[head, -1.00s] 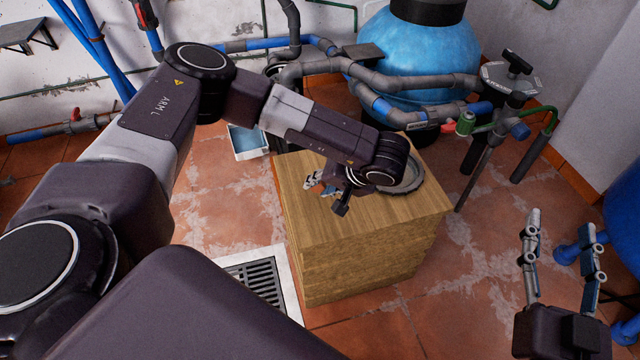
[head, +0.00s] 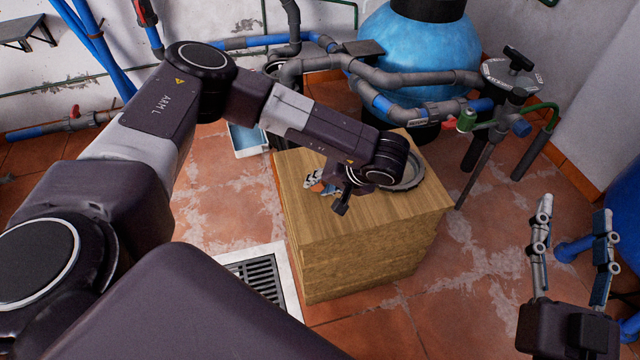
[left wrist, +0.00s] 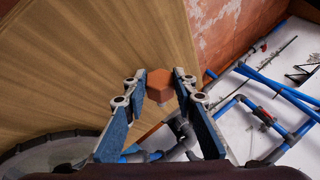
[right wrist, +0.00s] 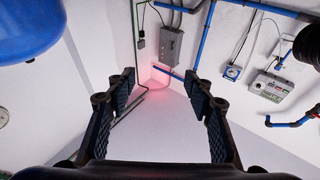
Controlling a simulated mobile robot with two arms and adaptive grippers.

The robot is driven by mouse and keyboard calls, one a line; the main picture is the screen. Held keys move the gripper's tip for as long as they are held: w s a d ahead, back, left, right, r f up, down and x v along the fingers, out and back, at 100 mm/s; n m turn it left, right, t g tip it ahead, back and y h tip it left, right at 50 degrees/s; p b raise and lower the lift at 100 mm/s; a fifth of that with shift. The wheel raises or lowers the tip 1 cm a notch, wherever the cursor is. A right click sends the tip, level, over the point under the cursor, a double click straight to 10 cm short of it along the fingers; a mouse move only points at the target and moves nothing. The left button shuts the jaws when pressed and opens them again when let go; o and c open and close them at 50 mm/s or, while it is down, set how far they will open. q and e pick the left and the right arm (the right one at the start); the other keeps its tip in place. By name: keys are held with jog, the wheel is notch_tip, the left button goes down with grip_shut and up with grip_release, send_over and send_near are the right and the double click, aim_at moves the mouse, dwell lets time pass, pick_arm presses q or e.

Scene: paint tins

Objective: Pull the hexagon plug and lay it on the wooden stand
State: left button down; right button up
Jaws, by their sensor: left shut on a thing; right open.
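An orange-brown hexagon plug (left wrist: 159,85) is between the two fingertips of my left gripper (left wrist: 158,77) in the left wrist view. My left gripper (head: 315,184) is shut on it, low over the top of the wooden stand (head: 350,272). In the head view only a small orange part shows between the fingers, and my left arm hides much around it. I cannot tell whether the plug touches the wood. My right gripper (head: 574,208) is open and empty, off to the right of the stand; its spread fingers (right wrist: 158,80) also show in the right wrist view.
A round grey metal dish (head: 405,178) is on the stand's top, partly behind my left wrist. Grey pipes (head: 430,75) and a blue tank (head: 415,50) are behind. A floor grate (head: 262,280) lies left of the stand.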

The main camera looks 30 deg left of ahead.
pick_arm(q)
jog(key=shift+f, duration=0.1)
pick_arm(e)
jog(key=shift+r, duration=0.15)
pick_arm(q)
jog(key=shift+f, duration=0.1)
jog(key=c, duration=1.5)
grip_release()
pick_arm(e)
jog(key=shift+s+a+r+y, duration=0.1)
jog(key=shift+s+r+y, duration=0.15)
jog(key=shift+r, duration=0.3)
pick_arm(q)
jog(key=v, duration=1.2)
pick_arm(e)
jog(key=shift+f, duration=0.1)
